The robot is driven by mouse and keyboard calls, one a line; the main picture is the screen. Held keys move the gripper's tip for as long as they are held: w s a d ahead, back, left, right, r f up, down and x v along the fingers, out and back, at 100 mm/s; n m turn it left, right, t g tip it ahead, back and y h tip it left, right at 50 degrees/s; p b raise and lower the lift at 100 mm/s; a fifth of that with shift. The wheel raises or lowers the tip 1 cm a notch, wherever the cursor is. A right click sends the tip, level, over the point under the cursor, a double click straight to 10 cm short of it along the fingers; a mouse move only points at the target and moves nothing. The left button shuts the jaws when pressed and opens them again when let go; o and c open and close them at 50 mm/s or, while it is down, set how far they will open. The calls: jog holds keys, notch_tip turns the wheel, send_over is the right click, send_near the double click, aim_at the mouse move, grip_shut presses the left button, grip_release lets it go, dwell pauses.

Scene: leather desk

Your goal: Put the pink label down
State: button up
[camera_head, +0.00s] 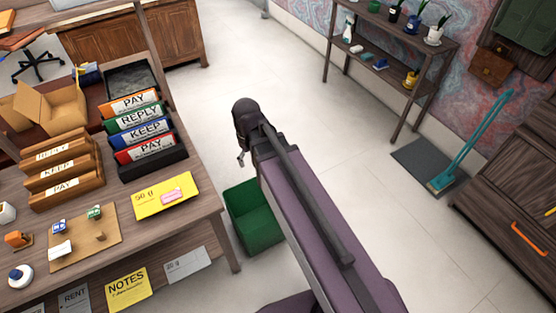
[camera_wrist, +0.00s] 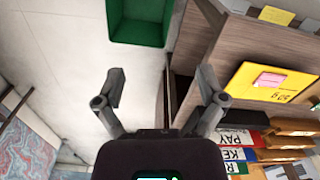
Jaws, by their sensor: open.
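The pink label (camera_head: 173,196) lies flat on a yellow sheet (camera_head: 150,206) near the right edge of the desk in the head view. In the wrist view the pink label (camera_wrist: 268,79) also shows on the yellow sheet (camera_wrist: 262,93), to the right of my gripper. My gripper (camera_wrist: 160,96) is open, with nothing between its fingers. In the head view my gripper (camera_head: 241,156) is beyond the desk's right edge, apart from the label, and its fingers are mostly hidden by my arm.
A green bin (camera_head: 254,222) stands on the floor beside the desk (camera_head: 208,212). Several coloured binders (camera_head: 145,128) stand behind the yellow sheet. Wooden holders (camera_head: 62,172) and a cork board (camera_head: 84,238) with small items lie left. The floor to the right is largely clear.

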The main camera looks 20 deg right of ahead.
jog(key=s+d+m, duration=0.3)
jog(key=d+m, duration=0.2)
jog(key=d, duration=0.2)
jog(key=shift+s+d, duration=0.3)
jog(key=shift+d, duration=0.05)
jog(key=shift+a, duration=0.1)
jog(key=c, duration=0.6)
jog(key=shift+w+a, duration=0.25)
jog(key=shift+a, duration=0.1)
jog(key=c, duration=0.6)
jog(key=w+a+n, duration=0.1)
jog(key=w+a, duration=0.1)
jog(key=a, duration=0.4)
jog(key=w+a+f+n+b, duration=0.1)
jog(key=w+a+n, duration=0.1)
jog(key=a, duration=0.3)
jog(key=w+a+n, duration=0.1)
jog(key=w+a, duration=0.1)
jog(key=a, duration=0.4)
jog(key=shift+a+f+n, duration=0.15)
jog(key=shift+a+n, duration=0.15)
jog(key=shift+n, duration=0.1)
grip_shut()
jog(key=a+n+b, duration=0.1)
jog(key=a+n, duration=0.2)
jog(key=a, duration=1.5)
jog(key=shift+s+f+n, duration=0.4)
jog(key=shift+f, duration=0.05)
jog(key=shift+f+b, duration=0.15)
jog(key=shift+b, duration=0.15)
